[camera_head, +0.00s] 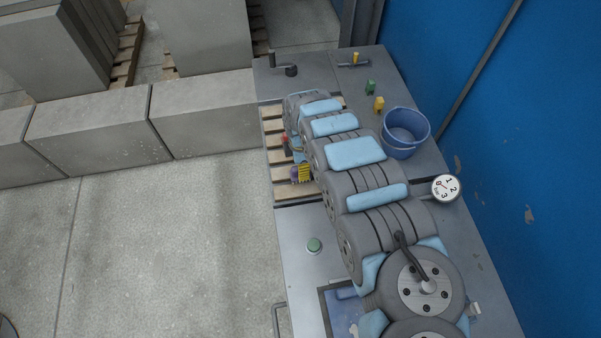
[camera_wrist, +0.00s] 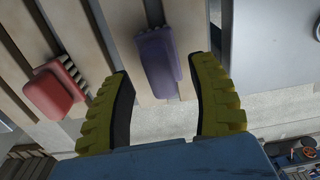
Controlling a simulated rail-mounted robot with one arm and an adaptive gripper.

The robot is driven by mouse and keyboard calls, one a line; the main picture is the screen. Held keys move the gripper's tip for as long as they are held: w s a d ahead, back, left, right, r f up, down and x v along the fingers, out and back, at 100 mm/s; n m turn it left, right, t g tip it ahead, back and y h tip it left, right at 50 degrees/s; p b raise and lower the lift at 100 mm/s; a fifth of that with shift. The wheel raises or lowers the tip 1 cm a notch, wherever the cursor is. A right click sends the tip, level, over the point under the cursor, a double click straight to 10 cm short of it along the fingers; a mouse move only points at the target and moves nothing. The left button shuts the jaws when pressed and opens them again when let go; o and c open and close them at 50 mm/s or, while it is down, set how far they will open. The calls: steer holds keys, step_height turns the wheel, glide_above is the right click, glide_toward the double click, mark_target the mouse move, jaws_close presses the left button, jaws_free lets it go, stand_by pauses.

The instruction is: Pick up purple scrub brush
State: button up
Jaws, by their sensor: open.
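My gripper (camera_wrist: 160,78) is open, with one yellow-padded finger on each side of the brush's near end. I cannot tell whether the fingers touch it; gaps show on both sides in the picture. In the head view my gripper (camera_head: 303,173) is at the slatted rack beside my arm, and a sliver of the purple brush (camera_head: 294,174) shows at its left.
A red brush (camera_wrist: 55,88) lies left of my left finger in the wrist view. The slatted wooden rack (camera_head: 285,190) is set in a grey bench (camera_head: 300,275) with a green button (camera_head: 314,245). A blue bucket (camera_head: 405,150), a gauge (camera_head: 446,188) and small green and yellow items stand right.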

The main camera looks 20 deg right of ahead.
steer(key=shift+f, duration=0.8)
jaws_close()
